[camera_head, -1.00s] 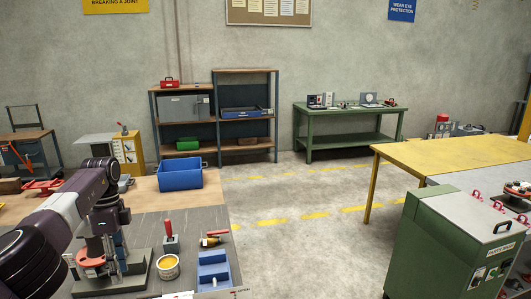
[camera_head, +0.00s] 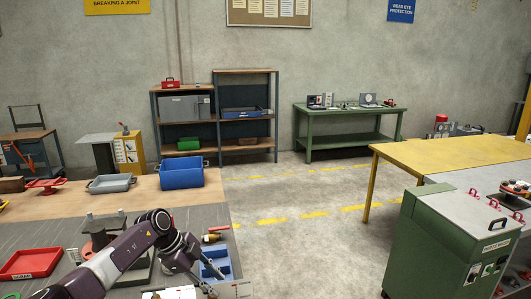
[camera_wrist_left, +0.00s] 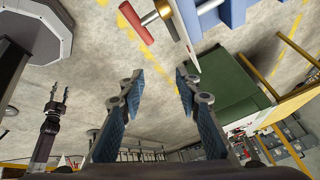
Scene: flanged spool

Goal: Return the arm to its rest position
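My left arm crosses the lower left of the head view, and its gripper (camera_head: 208,284) is over the grey mat near the blue block. In the left wrist view the left gripper's two blue-padded fingers (camera_wrist_left: 155,105) stand wide apart with nothing between them. A grey stand (camera_head: 104,222) with a small red part (camera_head: 87,252) is behind my left arm and partly hidden by it. My right gripper is out of the head view. A dark gripper (camera_wrist_left: 59,95), apparently my right one, shows small at the left of the wrist view, its fingers apart and empty.
A green cabinet (camera_head: 445,245) and yellow table (camera_head: 460,153) stand right. The floor between is clear.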

